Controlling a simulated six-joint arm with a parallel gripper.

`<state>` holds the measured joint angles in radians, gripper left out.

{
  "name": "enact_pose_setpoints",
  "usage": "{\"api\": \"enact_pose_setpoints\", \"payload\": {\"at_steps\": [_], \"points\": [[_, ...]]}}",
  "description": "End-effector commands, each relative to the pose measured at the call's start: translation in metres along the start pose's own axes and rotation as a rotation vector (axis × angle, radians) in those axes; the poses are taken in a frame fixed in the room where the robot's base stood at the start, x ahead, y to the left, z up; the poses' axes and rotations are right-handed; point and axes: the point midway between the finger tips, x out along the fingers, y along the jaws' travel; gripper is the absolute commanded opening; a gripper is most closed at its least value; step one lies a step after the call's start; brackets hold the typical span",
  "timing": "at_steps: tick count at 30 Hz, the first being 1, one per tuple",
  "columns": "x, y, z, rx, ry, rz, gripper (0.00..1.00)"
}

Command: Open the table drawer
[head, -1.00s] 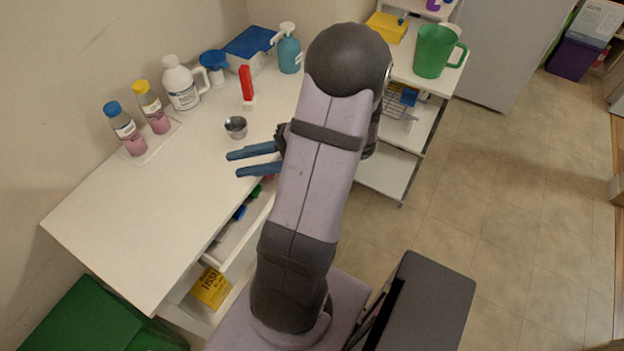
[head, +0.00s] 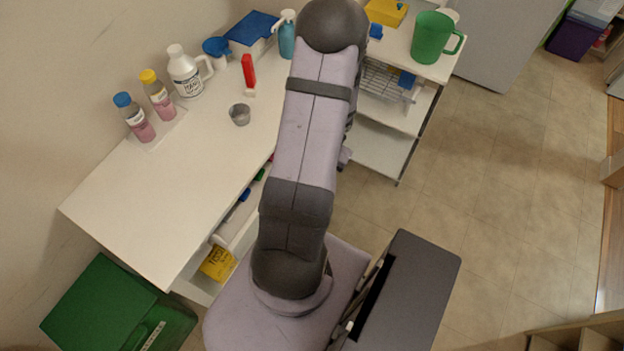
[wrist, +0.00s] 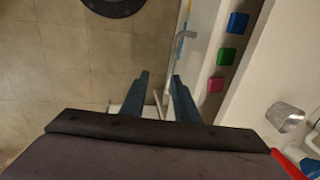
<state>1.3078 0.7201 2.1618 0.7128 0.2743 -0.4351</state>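The white table drawer (head: 242,226) sits under the table's front edge and is partly open in the head view. Blue, green and pink blocks show inside it in the wrist view, beside the white drawer front (wrist: 203,45). A grey handle (wrist: 181,40) is on the outer side of that front. My gripper (wrist: 161,76) is open, its two blue fingers apart with nothing visible between them. The fingertips point toward the handle end but look short of it. In the head view my arm hides the gripper and part of the drawer.
The white table (head: 150,205) carries bottles, a metal cup (head: 239,115) and a red-handled item (head: 248,72). A shelf unit with a green pitcher (head: 431,38) stands behind my arm. A green bin (head: 95,300) is at lower left.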

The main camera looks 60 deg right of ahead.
Motion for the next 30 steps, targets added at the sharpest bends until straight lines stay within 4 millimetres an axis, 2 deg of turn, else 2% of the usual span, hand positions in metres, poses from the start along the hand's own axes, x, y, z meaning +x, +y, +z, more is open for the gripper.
{"api": "enact_pose_setpoints", "payload": {"at_steps": [7, 21, 30], "points": [[0.011, 0.000, 0.001, 0.002, -0.004, -0.002, 0.28], [0.066, 0.000, 0.001, 0.000, -0.004, -0.002, 0.28], [0.074, 0.000, 0.001, -0.001, -0.002, -0.001, 0.28]]}}
